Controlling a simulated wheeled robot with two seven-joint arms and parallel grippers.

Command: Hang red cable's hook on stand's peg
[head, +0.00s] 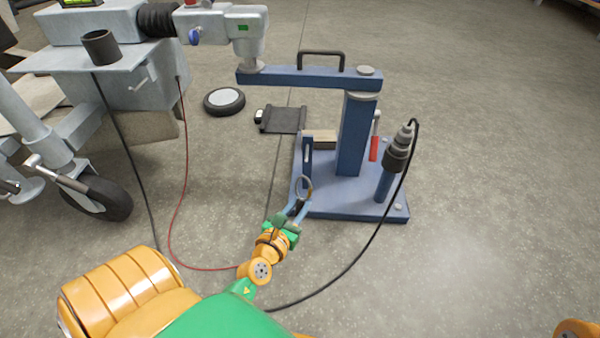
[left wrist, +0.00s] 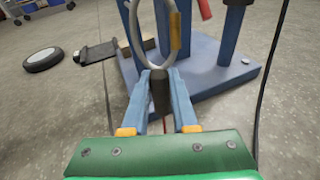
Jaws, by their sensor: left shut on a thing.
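The red cable's hook (head: 304,187) is a grey metal ring on a dark body. My left gripper (head: 298,208) is shut on that dark body (left wrist: 160,97). The ring (left wrist: 137,45) stands up beyond the fingertips, with a brass-coloured piece at its right side in the left wrist view. The red cable (head: 186,165) runs from the trailer down to the floor and towards my left wrist. The stand (head: 357,140) is blue, with a short post (head: 307,157) just behind the ring. I cannot make out the peg, nor whether the ring touches the post. My right gripper is out of view.
A black cable (head: 360,255) loops from the floor up to a plug on the stand's right post (head: 385,185). The trailer (head: 110,80) with its wheel is at the left. A black wheel (head: 224,101) and a dark pad (head: 285,120) lie behind. Floor at right is clear.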

